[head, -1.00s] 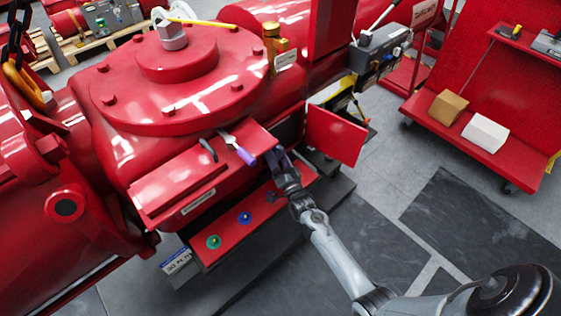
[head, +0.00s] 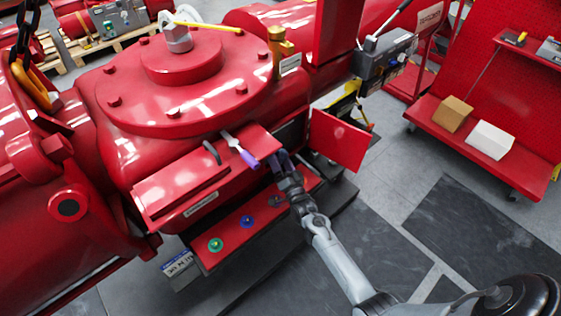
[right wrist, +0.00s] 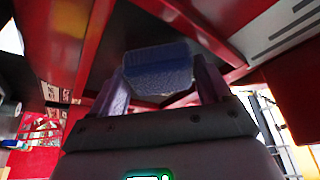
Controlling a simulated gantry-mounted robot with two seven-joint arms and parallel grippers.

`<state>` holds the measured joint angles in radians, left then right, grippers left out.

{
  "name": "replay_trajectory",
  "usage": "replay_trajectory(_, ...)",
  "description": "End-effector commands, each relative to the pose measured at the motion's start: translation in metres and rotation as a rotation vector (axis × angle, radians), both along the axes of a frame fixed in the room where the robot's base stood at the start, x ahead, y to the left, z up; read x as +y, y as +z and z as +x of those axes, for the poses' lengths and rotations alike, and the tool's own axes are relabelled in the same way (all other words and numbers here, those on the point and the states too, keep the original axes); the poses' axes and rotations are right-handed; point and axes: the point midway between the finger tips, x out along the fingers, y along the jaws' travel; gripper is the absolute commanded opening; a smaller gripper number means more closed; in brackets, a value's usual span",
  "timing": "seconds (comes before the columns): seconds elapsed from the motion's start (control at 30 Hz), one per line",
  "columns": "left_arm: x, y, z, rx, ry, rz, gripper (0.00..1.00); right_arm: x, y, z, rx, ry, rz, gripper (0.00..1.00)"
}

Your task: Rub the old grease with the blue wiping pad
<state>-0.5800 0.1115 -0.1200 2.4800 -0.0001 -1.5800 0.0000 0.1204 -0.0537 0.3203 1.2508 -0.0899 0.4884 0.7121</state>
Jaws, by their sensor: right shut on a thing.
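My right gripper (head: 281,161) reaches under the front edge of the red valve actuator's ledge. In the right wrist view, its purple fingers (right wrist: 160,88) are shut on the blue wiping pad (right wrist: 158,68), which sits between the fingertips. In that view the pad faces a dark recessed surface (right wrist: 148,30) framed by red edges. I cannot tell whether the pad touches that surface. I cannot make out the old grease in either view. In the head view, the pad is hidden by the ledge and gripper. My left gripper is not in view.
Below, a red lower panel (head: 232,236) carries green and blue round fittings. An open red door (head: 338,140) stands right of the gripper.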

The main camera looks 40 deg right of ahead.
Motion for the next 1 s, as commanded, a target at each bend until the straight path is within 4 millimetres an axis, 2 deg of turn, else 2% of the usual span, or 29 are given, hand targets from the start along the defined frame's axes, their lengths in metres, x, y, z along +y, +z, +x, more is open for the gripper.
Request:
replay_trajectory(0.17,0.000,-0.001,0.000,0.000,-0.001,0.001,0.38,-0.006,0.000,0.000,0.000,-0.001,-0.001,0.54)
replay_trajectory(0.5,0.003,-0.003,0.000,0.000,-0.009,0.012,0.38,-0.032,0.000,-0.001,0.000,0.000,-0.001,0.54)
replay_trajectory(0.77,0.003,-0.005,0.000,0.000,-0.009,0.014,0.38,-0.040,0.000,0.000,0.000,0.000,0.000,0.54)
replay_trajectory(1.0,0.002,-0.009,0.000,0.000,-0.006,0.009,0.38,-0.058,-0.001,0.001,0.000,-0.002,-0.001,0.54)
